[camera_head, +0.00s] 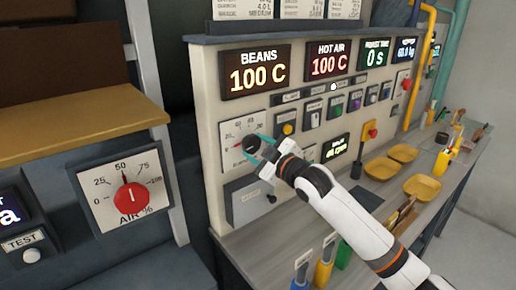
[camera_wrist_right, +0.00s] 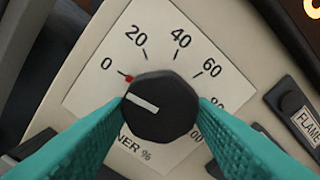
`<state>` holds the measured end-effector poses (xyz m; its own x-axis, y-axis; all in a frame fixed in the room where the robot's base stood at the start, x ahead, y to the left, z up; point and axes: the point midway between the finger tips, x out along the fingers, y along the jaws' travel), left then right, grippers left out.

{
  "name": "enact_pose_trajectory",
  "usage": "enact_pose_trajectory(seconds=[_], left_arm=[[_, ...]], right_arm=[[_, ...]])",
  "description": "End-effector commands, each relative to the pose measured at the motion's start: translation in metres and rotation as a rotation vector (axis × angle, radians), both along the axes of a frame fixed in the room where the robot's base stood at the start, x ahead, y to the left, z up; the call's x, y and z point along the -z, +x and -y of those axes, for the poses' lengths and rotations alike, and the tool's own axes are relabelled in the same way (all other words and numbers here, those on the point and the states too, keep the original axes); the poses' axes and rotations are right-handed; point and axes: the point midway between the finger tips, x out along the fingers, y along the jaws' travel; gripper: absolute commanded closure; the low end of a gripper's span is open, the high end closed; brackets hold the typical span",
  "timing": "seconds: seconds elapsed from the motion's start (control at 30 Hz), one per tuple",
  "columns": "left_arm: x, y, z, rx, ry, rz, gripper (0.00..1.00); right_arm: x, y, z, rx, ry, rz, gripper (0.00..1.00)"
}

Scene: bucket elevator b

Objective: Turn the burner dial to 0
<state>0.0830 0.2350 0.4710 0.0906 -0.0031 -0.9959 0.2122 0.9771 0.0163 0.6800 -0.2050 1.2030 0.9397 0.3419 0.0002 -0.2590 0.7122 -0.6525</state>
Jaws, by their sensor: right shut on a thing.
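The burner dial (camera_head: 251,143) is a black round knob on a white scale plate on the roaster panel. In the right wrist view the dial (camera_wrist_right: 162,107) fills the middle, with numbers from 0 at the left round past 60. Its white pointer line points left and slightly up, a little below the 0 label. A red mark sits by the knob near 0. My right gripper (camera_head: 262,152) has its teal fingers on both sides of the knob, shut on it. The fingers hide part of the plate's lower labels. My left gripper is not in view.
A red AIR % dial (camera_head: 131,198) stands on a separate panel at the left. Several buttons, including FLAME (camera_wrist_right: 298,108), lie right of the burner dial. A grey box (camera_head: 248,201) is below it. Yellow trays (camera_head: 422,188) and tools lie on the counter at right.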

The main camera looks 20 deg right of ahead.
Motion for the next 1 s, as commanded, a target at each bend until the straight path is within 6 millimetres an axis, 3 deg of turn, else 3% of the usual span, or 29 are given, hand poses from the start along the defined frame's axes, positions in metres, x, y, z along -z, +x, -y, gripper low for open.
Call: enact_pose_trajectory(seconds=[0.2, 0.23, 0.37, 0.73, 1.0], left_arm=[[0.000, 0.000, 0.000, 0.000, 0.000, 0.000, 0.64], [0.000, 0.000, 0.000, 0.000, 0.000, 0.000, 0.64], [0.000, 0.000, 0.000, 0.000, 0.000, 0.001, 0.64], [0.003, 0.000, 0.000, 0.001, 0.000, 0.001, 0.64], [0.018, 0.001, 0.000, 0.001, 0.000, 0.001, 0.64]], right_arm=[[0.000, 0.000, 0.000, 0.001, -0.005, 0.003, 0.74], [0.000, 0.000, 0.000, 0.000, -0.006, 0.002, 0.48], [0.000, 0.000, 0.000, 0.000, -0.005, 0.002, 0.30], [0.001, -0.006, 0.003, 0.001, -0.004, 0.001, 0.30], [0.004, -0.054, 0.020, 0.000, -0.007, 0.001, 0.30]])
